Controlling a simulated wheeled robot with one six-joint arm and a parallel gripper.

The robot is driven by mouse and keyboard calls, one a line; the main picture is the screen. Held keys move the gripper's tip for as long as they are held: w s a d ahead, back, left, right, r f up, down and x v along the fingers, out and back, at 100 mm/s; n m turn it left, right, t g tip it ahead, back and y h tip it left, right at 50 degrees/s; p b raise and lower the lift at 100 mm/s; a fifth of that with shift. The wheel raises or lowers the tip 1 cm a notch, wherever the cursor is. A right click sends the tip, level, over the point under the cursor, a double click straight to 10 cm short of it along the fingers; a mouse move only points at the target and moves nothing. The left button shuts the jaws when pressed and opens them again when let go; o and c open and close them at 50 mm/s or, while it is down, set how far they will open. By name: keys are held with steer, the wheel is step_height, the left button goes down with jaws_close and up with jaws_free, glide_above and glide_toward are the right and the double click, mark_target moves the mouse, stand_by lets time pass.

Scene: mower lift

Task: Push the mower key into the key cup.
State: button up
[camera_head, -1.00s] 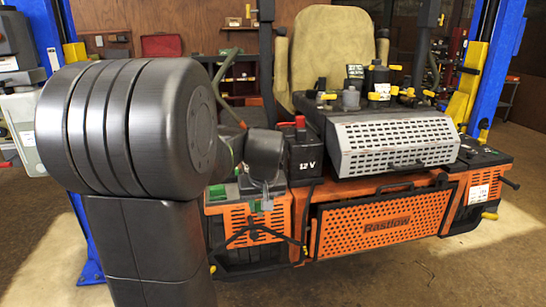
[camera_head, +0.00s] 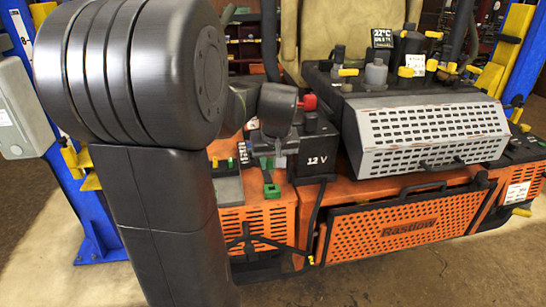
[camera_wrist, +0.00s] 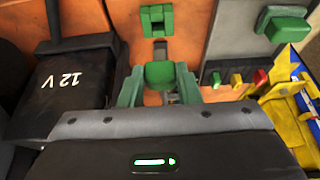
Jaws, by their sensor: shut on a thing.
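The mower key is a green-headed piece (camera_wrist: 160,74) with a grey shank pointing up the wrist view. My gripper (camera_wrist: 159,88) is shut on its green head, one finger on each side. In the head view my gripper (camera_head: 266,160) is just above the green cup (camera_head: 271,190) on the orange mower. The key is hard to make out there.
A black 12 V battery (camera_wrist: 72,80) stands close beside my gripper; it also shows in the head view (camera_head: 312,150). A grey panel (camera_wrist: 235,50) with a green block (camera_wrist: 286,24) and small coloured switches (camera_wrist: 235,80) lies on the other side. Blue-yellow lift posts flank the mower.

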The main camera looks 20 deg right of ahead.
mark_target(272, 173)
steer(key=shift+f+b, duration=1.35)
steer(key=shift+f, duration=0.65)
steer(key=shift+s+f+b, duration=0.1)
steer(key=shift+f+b, duration=0.9)
steer(key=shift+f, duration=0.25)
steer(key=o, duration=1)
steer(key=shift+o, duration=0.2)
steer(key=shift+r, duration=0.1)
steer(key=v, duration=1.3)
steer(key=shift+s+r+b, duration=0.15)
steer(key=shift+r+b, duration=0.15)
steer(key=shift+b, duration=0.15)
